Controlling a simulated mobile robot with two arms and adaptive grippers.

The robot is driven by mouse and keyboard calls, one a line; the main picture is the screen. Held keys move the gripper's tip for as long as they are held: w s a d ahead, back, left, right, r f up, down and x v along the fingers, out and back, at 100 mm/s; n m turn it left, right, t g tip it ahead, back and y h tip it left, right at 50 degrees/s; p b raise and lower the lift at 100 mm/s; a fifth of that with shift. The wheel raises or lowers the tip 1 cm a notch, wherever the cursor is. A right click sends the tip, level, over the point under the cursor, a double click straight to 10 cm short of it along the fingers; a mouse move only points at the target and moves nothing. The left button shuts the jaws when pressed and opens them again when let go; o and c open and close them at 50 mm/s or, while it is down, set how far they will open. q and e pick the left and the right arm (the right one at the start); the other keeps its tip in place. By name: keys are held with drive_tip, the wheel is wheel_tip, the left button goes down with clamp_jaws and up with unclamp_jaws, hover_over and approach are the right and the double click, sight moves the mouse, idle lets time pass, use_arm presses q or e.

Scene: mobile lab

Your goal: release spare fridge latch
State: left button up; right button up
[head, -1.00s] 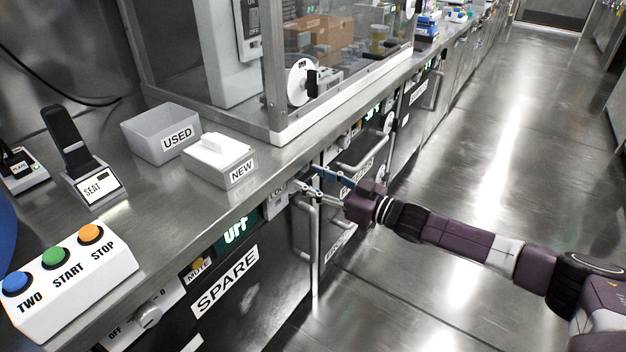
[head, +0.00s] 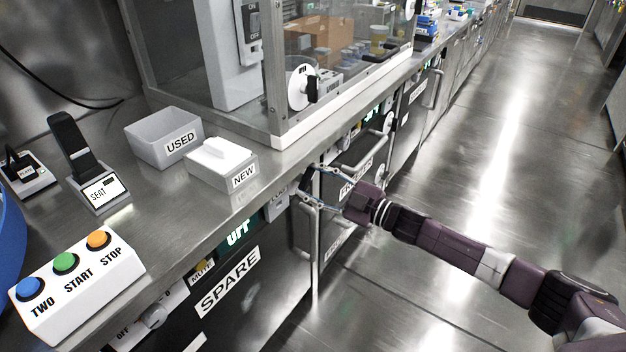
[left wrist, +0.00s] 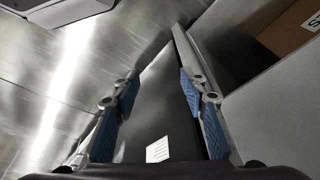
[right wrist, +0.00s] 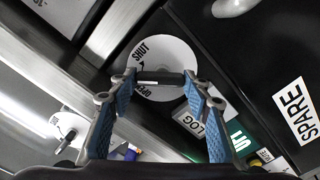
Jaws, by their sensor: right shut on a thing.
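The spare fridge latch (right wrist: 172,52) is a white disc marked SHUT and OPEN, with a black bar handle (right wrist: 160,78) across it. My right gripper (right wrist: 159,82) is shut on the handle, with a blue-padded finger at each end. The bar lies close to the word OPEN. In the head view my right gripper (head: 312,186) is at the bench front, and the latch is hidden there. The dark fridge front has a SPARE label (head: 228,283), also in the right wrist view (right wrist: 293,110). My left gripper (left wrist: 160,88) is open and empty.
A LOG label (right wrist: 190,122) and green display (right wrist: 238,140) sit beside the latch. Door handles (head: 350,150) stick out near my right gripper. On the bench are USED (head: 150,135) and NEW (head: 205,173) boxes and a button box (head: 80,290). The aisle floor (head: 470,190) is clear.

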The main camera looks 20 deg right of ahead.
drive_tip(key=n, duration=0.6)
drive_tip(key=shift+s+a+f, duration=0.1)
drive_tip(key=n, duration=0.2)
drive_tip(key=shift+n+b, duration=0.35)
drive_tip(key=shift+n, duration=0.05)
use_arm(q)
drive_tip(key=shift+v, duration=1.45)
use_arm(e)
drive_tip(key=shift+n, duration=0.5)
use_arm(q)
drive_tip(key=shift+a+r, duration=0.1)
use_arm(e)
drive_tip(key=o, duration=1.2)
drive_tip(key=shift+c, duration=0.2)
use_arm(q)
drive_tip(key=shift+w+a, duration=0.1)
